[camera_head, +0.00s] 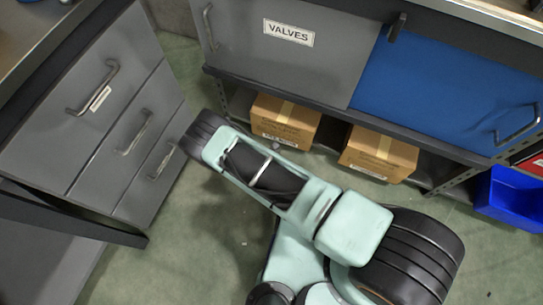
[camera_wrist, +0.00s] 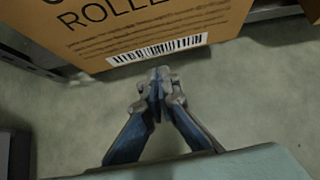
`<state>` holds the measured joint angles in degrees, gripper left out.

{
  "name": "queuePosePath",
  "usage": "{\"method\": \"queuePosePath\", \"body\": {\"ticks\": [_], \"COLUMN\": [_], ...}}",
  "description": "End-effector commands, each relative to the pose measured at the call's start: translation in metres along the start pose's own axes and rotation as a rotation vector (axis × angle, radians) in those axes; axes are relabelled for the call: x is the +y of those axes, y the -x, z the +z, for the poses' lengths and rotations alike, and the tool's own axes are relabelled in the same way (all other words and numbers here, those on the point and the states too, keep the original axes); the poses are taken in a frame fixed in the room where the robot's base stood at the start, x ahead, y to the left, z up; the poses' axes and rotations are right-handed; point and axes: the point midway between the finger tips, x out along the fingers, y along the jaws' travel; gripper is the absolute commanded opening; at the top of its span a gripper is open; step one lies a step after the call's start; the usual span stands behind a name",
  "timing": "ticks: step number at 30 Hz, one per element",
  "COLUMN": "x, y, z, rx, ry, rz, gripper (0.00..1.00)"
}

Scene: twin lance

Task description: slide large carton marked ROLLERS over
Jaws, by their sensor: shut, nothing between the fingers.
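The large carton marked ROLLERS (camera_wrist: 130,25) fills the top of the wrist view, with "ROLLE" and a barcode on its near face and the rest of the word cut off. My gripper (camera_wrist: 160,76) is shut and empty, its fingertips close to the carton's lower edge below the barcode. I cannot tell whether they touch. In the head view, two brown taped cartons sit under the bench, a left one (camera_head: 287,112) and a right one (camera_head: 379,153). Their print is too small to read there. My arm hides most of the gripper in that view.
A grey panel labelled VALVES (camera_head: 300,60) and a blue panel (camera_head: 440,90) are above the cartons. A grey drawer unit (camera_head: 95,130) stands left, a blue bin (camera_head: 508,195) right. Bare green floor (camera_head: 180,240) lies in front. A metal upright is right of the cartons.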

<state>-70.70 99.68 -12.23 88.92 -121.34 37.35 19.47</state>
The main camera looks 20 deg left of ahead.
Motion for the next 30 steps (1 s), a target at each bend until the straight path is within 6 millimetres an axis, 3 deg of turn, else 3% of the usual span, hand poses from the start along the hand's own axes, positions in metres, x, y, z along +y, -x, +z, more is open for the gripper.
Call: {"method": "queuePosePath", "body": {"ticks": [3, 9, 23, 30], "x": [0.001, 0.001, -0.001, -0.014], "y": [-0.018, -0.029, -0.03, -0.03], "z": [0.012, 0.025, 0.029, 0.032], "rx": [-0.002, 0.0, 0.0, -0.001], "ry": [-0.002, -0.001, -0.002, -0.001], "rz": [0.0, 0.001, 0.0, -0.004], "gripper": [0.0, 0.0, 0.0, 0.0]}}
